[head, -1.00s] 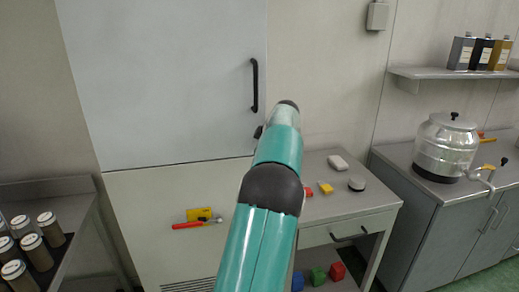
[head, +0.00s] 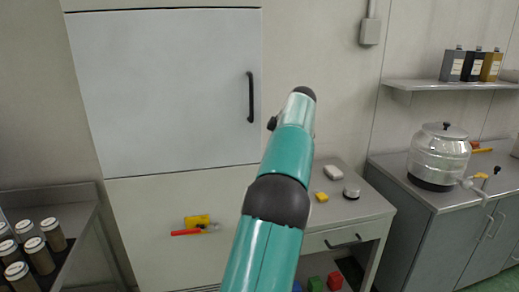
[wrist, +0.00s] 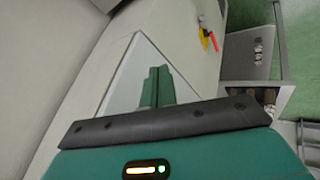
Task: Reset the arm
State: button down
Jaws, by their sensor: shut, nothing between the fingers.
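My arm (head: 277,200) rises through the middle of the head view, in front of the wall between the cabinet door and the shelf. Its far joint is at the top, and my gripper is hidden there. In the wrist view my gripper (wrist: 158,70) shows as two teal fingers side by side beyond a dark bar. They are shut with nothing between them. The pale door lies beyond them, and they seem clear of it.
A white cabinet door (head: 165,95) with a black handle (head: 250,97) stands behind my arm. A small drawer table (head: 350,212) holds a yellow block (head: 321,197). A steel urn (head: 438,157) stands on the right counter. Several jars (head: 38,255) stand at left. A red-handled tool (head: 186,232) is low centre.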

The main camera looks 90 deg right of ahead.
jog(key=w+a+r+y, duration=0.1)
jog(key=w+a, duration=0.5)
jog(key=w, duration=0.6)
jog(key=w+a+r, duration=0.1)
jog(key=w+a, duration=0.5)
jog(key=w, duration=0.5)
jog(key=w+a+r+y, duration=0.15)
jog(key=w+a, duration=0.45)
jog(key=w, duration=0.6)
jog(key=w+a, duration=0.4)
jog(key=a, duration=0.3)
jog(key=w+a, duration=0.4)
jog(key=a, duration=0.3)
jog(key=w+a+f, duration=0.1)
jog(key=a+f, duration=0.1)
jog(key=a, duration=1)
jog(key=w+a+f, duration=0.1)
jog(key=a, duration=1)
jog(key=s+a+f+y, duration=0.1)
jog(key=s+a+f, duration=0.3)
jog(key=a, duration=0.4)
jog(key=s+a+f+y, duration=0.1)
jog(key=s+a+f, duration=0.4)
jog(key=a, duration=0.4)
jog(key=shift+s+a+f+n+t+y, duration=0.25)
jog(key=shift+s+n+t+y, duration=0.1)
jog(key=shift+s, duration=0.25)
